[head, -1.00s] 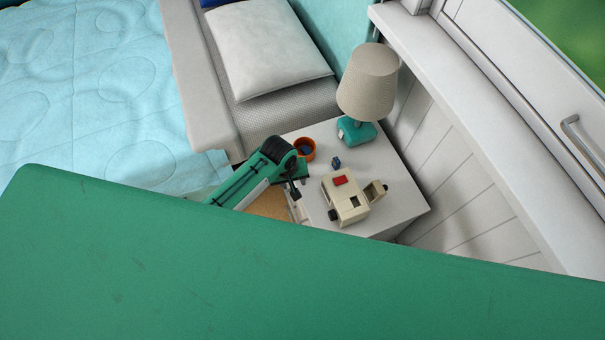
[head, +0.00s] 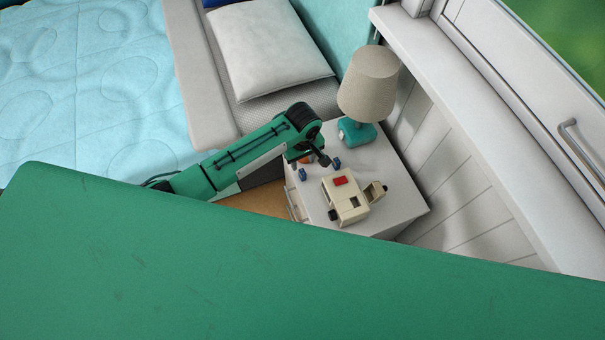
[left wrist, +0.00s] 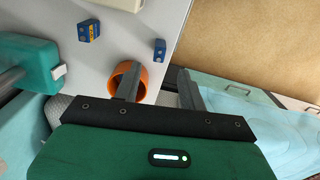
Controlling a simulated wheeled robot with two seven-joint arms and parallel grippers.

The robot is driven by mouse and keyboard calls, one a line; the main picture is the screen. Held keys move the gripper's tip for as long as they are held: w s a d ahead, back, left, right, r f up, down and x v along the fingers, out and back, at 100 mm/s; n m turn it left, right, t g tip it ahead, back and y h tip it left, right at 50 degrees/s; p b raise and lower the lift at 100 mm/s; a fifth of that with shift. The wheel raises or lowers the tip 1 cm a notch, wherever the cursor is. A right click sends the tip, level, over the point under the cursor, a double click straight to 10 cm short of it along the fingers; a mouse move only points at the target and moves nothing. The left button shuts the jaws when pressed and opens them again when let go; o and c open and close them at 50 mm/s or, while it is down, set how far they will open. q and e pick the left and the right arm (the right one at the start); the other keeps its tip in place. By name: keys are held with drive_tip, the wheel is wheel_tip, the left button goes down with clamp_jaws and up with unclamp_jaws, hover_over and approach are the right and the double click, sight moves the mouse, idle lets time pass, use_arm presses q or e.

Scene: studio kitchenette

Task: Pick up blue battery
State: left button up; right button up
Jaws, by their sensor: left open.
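Two small blue batteries are on the white nightstand (head: 395,205). One blue battery (head: 337,163) stands closer to the lamp and also shows in the left wrist view (left wrist: 88,30). The other blue battery (head: 302,174) is near the nightstand's left edge and shows in the left wrist view (left wrist: 159,50) too. My left gripper (head: 323,160) is over the nightstand, close to both batteries in the head view. In the left wrist view my left gripper (left wrist: 160,88) is open and nothing is between its fingers; both batteries lie beyond the fingertips. My right gripper is not in view.
An orange cup (left wrist: 137,94) stands close to one left finger, partly hidden by it. A lamp with teal base (head: 357,132) is at the back. A cream toy-like camera (head: 345,205) sits at the front. The bed is left, a panelled wall right.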

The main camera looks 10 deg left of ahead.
sight(302, 171)
use_arm(q)
wheel_tip(302, 171, down, 2)
drive_tip(key=shift+f, duration=0.1)
drive_tip(key=f, duration=0.4)
drive_tip(key=shift+w+a+f, duration=0.15)
drive_tip(key=shift+w+f, duration=0.1)
drive_tip(key=shift+f, duration=0.1)
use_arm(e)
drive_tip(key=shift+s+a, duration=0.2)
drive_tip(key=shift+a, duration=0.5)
use_arm(q)
drive_tip(key=shift+c, duration=0.2)
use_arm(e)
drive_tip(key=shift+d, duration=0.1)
use_arm(q)
drive_tip(key=c, duration=0.7)
clamp_jaws()
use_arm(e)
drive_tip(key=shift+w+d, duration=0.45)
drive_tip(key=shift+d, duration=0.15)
